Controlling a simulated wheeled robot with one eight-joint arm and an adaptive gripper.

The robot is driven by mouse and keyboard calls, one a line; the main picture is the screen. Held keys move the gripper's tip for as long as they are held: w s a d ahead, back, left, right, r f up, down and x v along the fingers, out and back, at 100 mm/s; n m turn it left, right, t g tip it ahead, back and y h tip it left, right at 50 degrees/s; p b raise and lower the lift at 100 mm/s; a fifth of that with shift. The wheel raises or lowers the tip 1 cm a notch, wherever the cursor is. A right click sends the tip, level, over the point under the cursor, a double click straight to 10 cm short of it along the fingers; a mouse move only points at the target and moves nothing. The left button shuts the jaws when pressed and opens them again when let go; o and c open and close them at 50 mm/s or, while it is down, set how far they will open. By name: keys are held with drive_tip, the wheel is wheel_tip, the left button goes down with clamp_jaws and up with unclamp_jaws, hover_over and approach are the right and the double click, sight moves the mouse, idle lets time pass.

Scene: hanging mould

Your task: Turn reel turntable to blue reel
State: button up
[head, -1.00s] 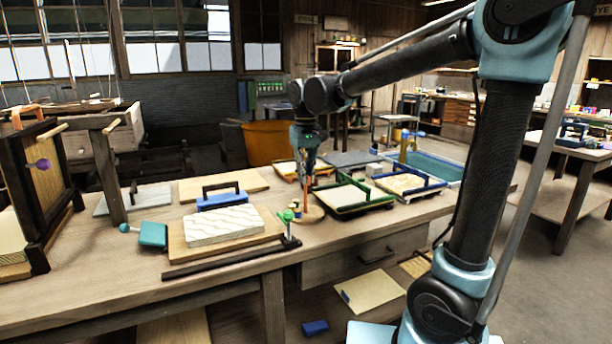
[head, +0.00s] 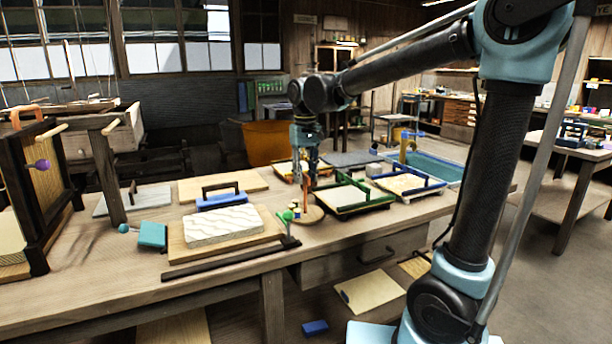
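The reel turntable (head: 313,216) is a small round wooden disc on the workbench, near the middle of the head view. A small blue-and-yellow piece (head: 297,209) shows at its left side. An upright orange part (head: 305,197) rises at its middle, directly below my gripper. My gripper (head: 306,180) points down over the turntable, at or close to the orange part. I cannot tell whether they touch or whether the fingers are closed. The gripper hides part of the turntable, and the reels are too small to tell apart clearly.
A green ball-topped post (head: 288,216) stands just left of the turntable. A green-rimmed tray (head: 346,208) and a blue-rimmed tray (head: 411,192) lie to the right. A wavy white block (head: 222,225) lies on a board to the left. The bench front (head: 115,285) has bare room.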

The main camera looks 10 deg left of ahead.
wheel_tip(320, 180, up, 12)
drive_tip(key=shift+f, duration=0.2)
drive_tip(key=shift+w, duration=0.1)
idle(0.3)
